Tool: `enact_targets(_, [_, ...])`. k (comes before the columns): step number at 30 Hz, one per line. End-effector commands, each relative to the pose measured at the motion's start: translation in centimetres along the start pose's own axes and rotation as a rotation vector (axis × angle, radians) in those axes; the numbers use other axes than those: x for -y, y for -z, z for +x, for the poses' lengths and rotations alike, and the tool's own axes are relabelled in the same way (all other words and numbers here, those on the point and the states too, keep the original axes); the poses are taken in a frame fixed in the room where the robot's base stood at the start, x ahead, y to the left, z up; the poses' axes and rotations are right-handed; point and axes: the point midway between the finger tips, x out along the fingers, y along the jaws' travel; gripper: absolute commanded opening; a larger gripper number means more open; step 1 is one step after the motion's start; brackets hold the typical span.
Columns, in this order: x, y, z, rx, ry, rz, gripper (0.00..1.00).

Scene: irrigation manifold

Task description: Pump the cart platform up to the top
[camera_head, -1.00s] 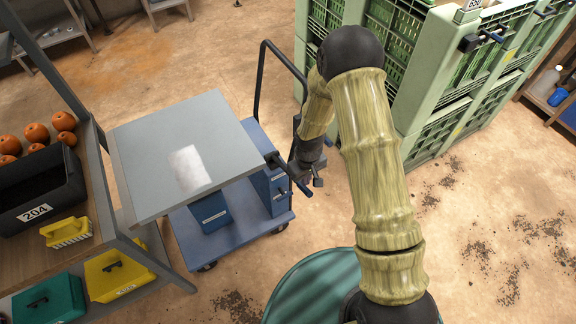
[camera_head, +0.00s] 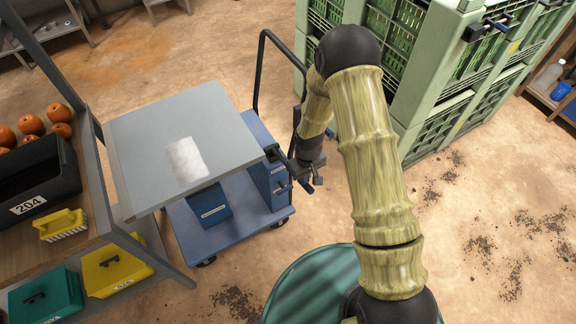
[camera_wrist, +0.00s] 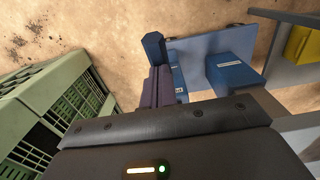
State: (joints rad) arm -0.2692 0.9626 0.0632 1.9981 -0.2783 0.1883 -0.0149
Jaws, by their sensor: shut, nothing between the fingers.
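The cart has a grey platform (camera_head: 150,135) held above a blue wheeled base (camera_head: 240,228), with blue box-shaped parts (camera_head: 208,207) between them. A blue-ended lever (camera_head: 307,186) juts from the cart's right side, beside my gripper (camera_head: 304,174). In the wrist view, a blue faceted bar (camera_wrist: 153,45) lies just beyond my shut fingers (camera_wrist: 161,85). The fingers hold nothing. They are close to the bar; whether they touch it cannot be told. My wrist hides part of the lever.
The cart's black push handle (camera_head: 258,75) rises behind my gripper. Green crates (camera_head: 430,95) stand to the right. A shelf (camera_head: 85,238) with a black bin (camera_head: 40,178) and pumpkins is close on the left. A teal round top (camera_head: 300,285) is in front. Floor at right is open.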

Motion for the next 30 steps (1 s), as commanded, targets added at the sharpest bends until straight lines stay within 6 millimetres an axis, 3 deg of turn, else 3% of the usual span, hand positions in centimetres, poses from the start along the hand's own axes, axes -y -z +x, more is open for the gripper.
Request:
enact_targets(1, [0.0,0.0,1.1,0.001,0.000,0.000,0.00])
enact_targets(24, [0.0,0.0,9.7,0.000,0.000,0.000,0.00])
enact_targets(30, [0.0,0.1,7.4,-0.003,-0.001,0.000,0.00])
